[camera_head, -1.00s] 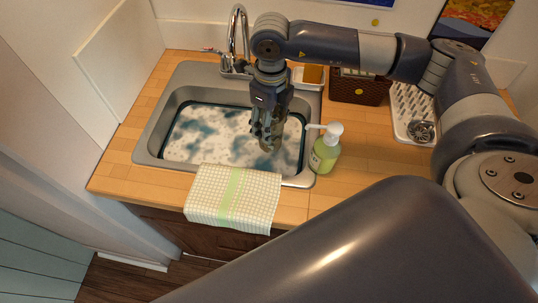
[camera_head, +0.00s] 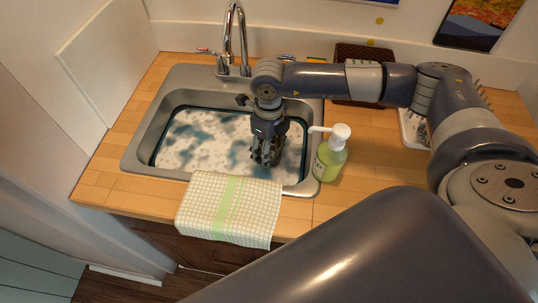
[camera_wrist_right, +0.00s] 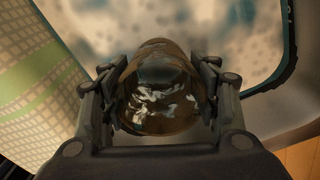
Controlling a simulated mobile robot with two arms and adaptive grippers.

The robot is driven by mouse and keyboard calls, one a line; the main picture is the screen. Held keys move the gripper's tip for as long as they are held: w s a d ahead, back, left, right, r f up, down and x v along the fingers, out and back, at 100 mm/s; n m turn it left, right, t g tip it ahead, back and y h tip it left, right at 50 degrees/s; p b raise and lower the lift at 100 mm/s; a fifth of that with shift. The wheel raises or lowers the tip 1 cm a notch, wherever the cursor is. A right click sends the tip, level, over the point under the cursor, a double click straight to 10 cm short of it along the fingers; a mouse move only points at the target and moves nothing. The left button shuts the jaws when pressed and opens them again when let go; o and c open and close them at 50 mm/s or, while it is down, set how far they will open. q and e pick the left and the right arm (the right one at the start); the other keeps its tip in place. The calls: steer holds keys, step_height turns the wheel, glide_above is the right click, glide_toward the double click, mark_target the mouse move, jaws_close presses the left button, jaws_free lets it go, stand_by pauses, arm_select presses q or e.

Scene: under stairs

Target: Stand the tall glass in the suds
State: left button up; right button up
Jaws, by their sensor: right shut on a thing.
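My right gripper (camera_head: 267,155) points down into the right part of the sink basin. In the right wrist view my right gripper (camera_wrist_right: 165,100) is shut on the tall glass (camera_wrist_right: 160,62), a brownish see-through glass held between its two fingers. In the head view the glass is mostly hidden by the fingers and the suds. The suds (camera_head: 205,142), white foam with blue-grey patches, fill the sink (camera_head: 140,143). They also show behind the glass in the right wrist view (camera_wrist_right: 225,30). I cannot tell how deep the glass stands. My left gripper is not in view.
A soap bottle (camera_head: 328,160) with a white pump stands on the counter just right of the sink. A checked towel (camera_head: 230,208) hangs over the front edge. The faucet (camera_head: 234,38) rises behind the basin. A dark wicker basket (camera_head: 362,62) stands behind my arm.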

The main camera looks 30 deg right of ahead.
step_height(320, 180, down, 4)
steer(key=shift+r+p, duration=0.2)
steer(key=shift+p, duration=0.25)
steer(key=shift+f, duration=0.3)
steer(key=shift+f, duration=0.1)
steer(key=o, duration=1.1)
steer(key=shift+f, duration=0.1)
steer(key=o, duration=0.4)
